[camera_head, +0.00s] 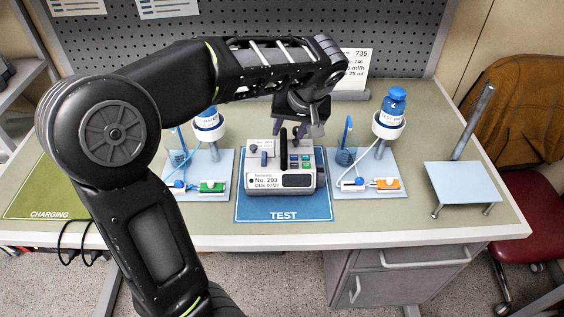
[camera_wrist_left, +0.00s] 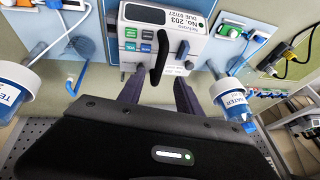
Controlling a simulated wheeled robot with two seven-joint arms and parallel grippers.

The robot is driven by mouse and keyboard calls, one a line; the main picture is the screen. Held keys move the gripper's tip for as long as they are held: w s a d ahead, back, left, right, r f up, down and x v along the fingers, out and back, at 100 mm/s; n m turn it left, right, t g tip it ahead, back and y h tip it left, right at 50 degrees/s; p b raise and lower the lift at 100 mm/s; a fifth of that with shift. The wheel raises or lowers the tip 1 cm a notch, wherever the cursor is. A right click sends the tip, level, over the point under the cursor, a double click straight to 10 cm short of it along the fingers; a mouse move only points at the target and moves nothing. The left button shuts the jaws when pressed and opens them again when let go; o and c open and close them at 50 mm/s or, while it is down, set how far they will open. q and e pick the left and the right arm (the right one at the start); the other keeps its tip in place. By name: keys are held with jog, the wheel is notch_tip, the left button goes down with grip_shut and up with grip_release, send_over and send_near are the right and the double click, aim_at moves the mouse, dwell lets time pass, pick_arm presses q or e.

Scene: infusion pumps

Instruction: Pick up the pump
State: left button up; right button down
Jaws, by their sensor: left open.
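The pump (camera_head: 290,181) is a grey-white box labelled No. 203, with coloured buttons and a black handle. It stands on the blue TEST mat (camera_head: 283,209). My left gripper (camera_head: 297,129) is over the rear part of the pump, pointing down. In the left wrist view the pump (camera_wrist_left: 200,45) is at the top centre, and its dark handle (camera_wrist_left: 158,60) shows between the two spread fingers of my left gripper (camera_wrist_left: 158,92). The fingers are open and hold nothing. Whether they touch the handle cannot be told. My right gripper is not in view.
Pale blue stands with white-and-blue bottles are left (camera_head: 208,122) and right (camera_head: 390,118) of the pump. A green CHARGING mat (camera_head: 45,195) lies far left, partly behind my arm. A small empty pole stand (camera_head: 462,182) is at right. A sign card (camera_head: 352,75) stands behind.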

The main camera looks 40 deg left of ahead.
aim_at(285, 141)
pick_arm(q)
jog(key=shift+x, duration=1.3)
jog(key=shift+p, duration=0.35)
jog(key=shift+w+a+f, duration=0.1)
jog(key=shift+a+f, duration=0.05)
jog(key=shift+f, duration=0.15)
jog(key=p+x, duration=0.1)
jog(key=x, duration=0.2)
jog(key=shift+w+a+f+p, duration=0.1)
jog(key=shift+f+p, duration=0.2)
jog(key=shift+p, duration=0.05)
jog(key=shift+w+a+f, duration=0.1)
jog(key=shift+w+f, duration=0.05)
jog(key=shift+f, duration=0.25)
jog(key=shift+c, duration=0.4)
grip_shut()
